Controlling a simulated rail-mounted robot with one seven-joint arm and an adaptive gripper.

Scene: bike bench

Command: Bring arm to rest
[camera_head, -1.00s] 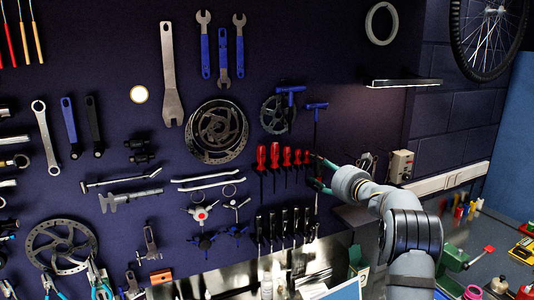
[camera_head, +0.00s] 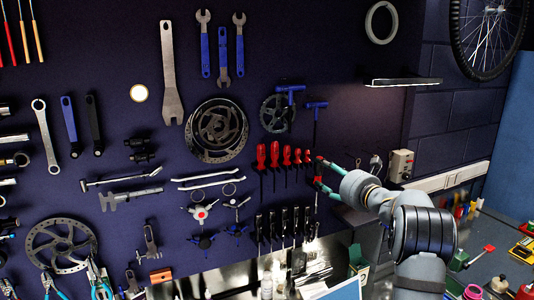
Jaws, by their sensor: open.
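My arm reaches up from the bottom right in the head view. My gripper (camera_head: 322,172) is open, its two teal fingers with reddish tips pointing left. It is near the right end of a row of red-handled screwdrivers (camera_head: 275,155) on the dark wall panel, just below a blue-handled T-shaped tool (camera_head: 316,106). Nothing shows between the fingers. Whether the fingertips touch the panel or the tools cannot be told.
The wall panel carries many tools, with a chainring (camera_head: 277,114) and a brake disc (camera_head: 217,131) left of my gripper. A lit shelf (camera_head: 403,82) juts out above right. A switch box (camera_head: 401,165) is right of my gripper. The bench at lower right holds several small items.

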